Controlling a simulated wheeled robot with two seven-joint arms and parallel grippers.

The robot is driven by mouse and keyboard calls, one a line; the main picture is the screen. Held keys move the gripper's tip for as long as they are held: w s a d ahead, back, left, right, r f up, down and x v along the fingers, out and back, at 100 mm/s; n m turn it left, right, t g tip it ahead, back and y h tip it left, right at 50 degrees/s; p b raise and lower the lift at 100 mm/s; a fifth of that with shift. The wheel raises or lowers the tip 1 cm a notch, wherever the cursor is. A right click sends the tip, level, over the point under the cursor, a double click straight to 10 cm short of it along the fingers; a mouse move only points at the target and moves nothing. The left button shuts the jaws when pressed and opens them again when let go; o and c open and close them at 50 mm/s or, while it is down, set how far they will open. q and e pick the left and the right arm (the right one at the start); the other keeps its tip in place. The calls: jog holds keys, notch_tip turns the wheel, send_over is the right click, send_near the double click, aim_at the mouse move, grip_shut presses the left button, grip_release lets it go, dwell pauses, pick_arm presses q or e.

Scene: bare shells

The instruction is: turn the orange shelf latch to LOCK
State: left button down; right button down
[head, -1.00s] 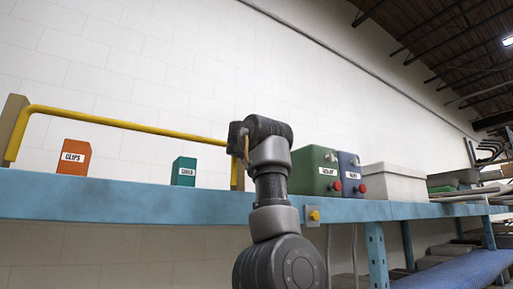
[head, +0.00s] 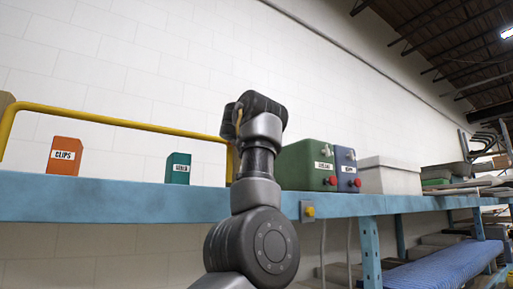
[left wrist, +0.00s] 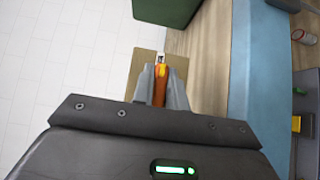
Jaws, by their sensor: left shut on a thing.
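In the left wrist view my left gripper (left wrist: 163,90) is shut on the orange latch (left wrist: 160,92). The latch stands between the two grey fingers, in front of a tan panel (left wrist: 180,65). A small pale mark with dark parts shows just beyond its tip, too small to read. In the head view my left arm rises in the middle and its wrist hides the gripper's fingers and most of the latch area. I cannot tell whether the latch points at LOCK. My right gripper is not in view.
A blue shelf (head: 110,203) runs across. A yellow rail (head: 115,120) stands above it, with an orange CLIPS box (head: 65,157) and a teal box (head: 178,168) beneath. Right of my arm stand a green box (head: 300,165), a blue box (head: 346,163) and a pale bin (head: 388,176).

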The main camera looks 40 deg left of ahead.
pick_arm(q)
jog(key=c, duration=1.4)
grip_release()
jog(key=shift+a, duration=0.2)
jog(key=b+v, duration=0.6)
jog(key=v, duration=0.4)
jog(key=shift+s+d, duration=0.25)
jog(key=shift+s, duration=0.1)
